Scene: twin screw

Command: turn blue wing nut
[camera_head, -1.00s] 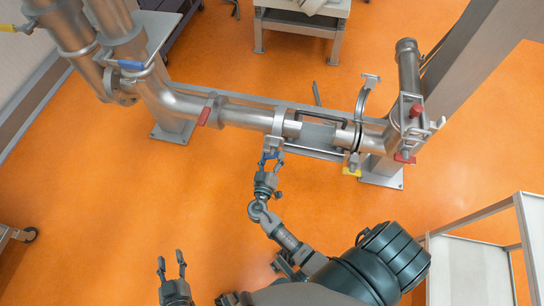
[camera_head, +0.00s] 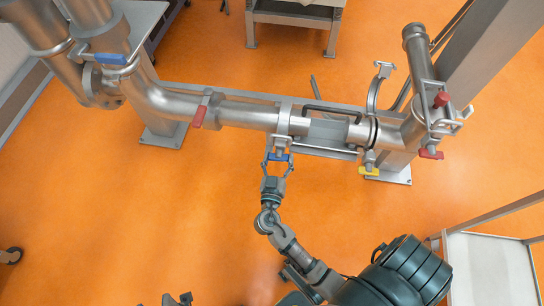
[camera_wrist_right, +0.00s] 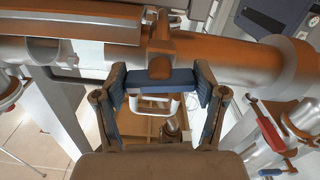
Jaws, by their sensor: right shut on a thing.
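The blue wing nut (camera_head: 278,157) hangs under the clamp on the horizontal steel pipe, near the middle of the head view. My right gripper (camera_head: 278,163) reaches up to it from below and is shut on it. In the right wrist view the blue wing nut (camera_wrist_right: 162,80) lies crosswise between the two fingers (camera_wrist_right: 162,92), one finger at each end. My left gripper (camera_head: 177,298) shows only its fingertips at the bottom edge of the head view; they are apart with nothing seen between them.
A red handle (camera_head: 198,117), a yellow one (camera_head: 369,171) and another red one (camera_head: 432,154) sit along the pipework. Another blue handle (camera_head: 112,59) is on the left pipe. A white-topped cart (camera_head: 490,265) stands at lower right. Orange floor in front is clear.

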